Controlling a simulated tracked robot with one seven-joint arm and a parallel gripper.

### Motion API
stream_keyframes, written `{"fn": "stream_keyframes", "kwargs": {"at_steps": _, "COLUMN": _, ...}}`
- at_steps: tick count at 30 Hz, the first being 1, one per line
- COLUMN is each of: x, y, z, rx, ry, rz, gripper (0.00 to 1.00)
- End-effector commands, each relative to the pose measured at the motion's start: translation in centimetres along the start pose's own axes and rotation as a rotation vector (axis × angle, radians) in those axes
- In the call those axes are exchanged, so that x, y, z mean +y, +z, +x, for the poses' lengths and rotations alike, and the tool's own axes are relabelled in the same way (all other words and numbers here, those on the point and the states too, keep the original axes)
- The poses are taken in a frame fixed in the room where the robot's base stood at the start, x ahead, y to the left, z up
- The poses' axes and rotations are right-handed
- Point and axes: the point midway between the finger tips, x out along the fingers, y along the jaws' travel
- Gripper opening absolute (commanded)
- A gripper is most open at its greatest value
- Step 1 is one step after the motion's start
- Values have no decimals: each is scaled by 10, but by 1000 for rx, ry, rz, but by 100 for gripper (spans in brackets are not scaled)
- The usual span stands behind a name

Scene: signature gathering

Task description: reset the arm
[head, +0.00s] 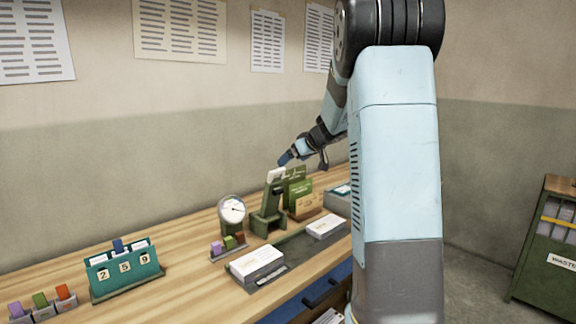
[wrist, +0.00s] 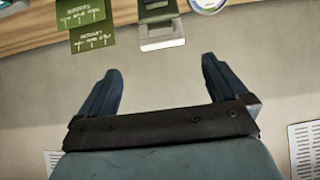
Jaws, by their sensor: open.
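My gripper (head: 297,155) is raised above the far part of the wooden desk (head: 190,262), near the green stand (head: 268,205) with a white top. My light blue arm stands in front of the right part of the desk and hides some of it. In the wrist view, my gripper (wrist: 160,88) shows two dark fingers spread wide apart. Nothing is between them. The wall lies behind the fingers there, and the desk edge and green cards (wrist: 88,25) are at the top.
A round dial (head: 232,210), a teal number holder (head: 124,270), coloured stamps (head: 42,301) and paper stacks (head: 257,263) stand on the desk. Printed sheets (head: 180,28) hang on the wall. A green waste cabinet (head: 545,243) is at the right. The air above the left desk is free.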

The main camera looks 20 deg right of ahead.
Motion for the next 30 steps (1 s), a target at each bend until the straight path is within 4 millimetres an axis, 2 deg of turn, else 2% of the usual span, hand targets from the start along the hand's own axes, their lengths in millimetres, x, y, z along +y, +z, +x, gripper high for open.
{"fn": "stream_keyframes", "kwargs": {"at_steps": 6, "x": 0, "y": 0, "z": -12, "rx": 0, "ry": 0, "rz": 2, "gripper": 100}}
{"fn": "stream_keyframes", "kwargs": {"at_steps": 23, "x": -1, "y": -4, "z": -16, "rx": 17, "ry": 14, "rz": -3, "gripper": 100}}
{"fn": "stream_keyframes", "kwargs": {"at_steps": 26, "x": -6, "y": -19, "z": -29, "rx": 72, "ry": 60, "rz": -10, "gripper": 100}}
{"fn": "stream_keyframes", "kwargs": {"at_steps": 30, "x": -16, "y": -45, "z": -64, "rx": 180, "ry": 183, "rz": -14, "gripper": 100}}
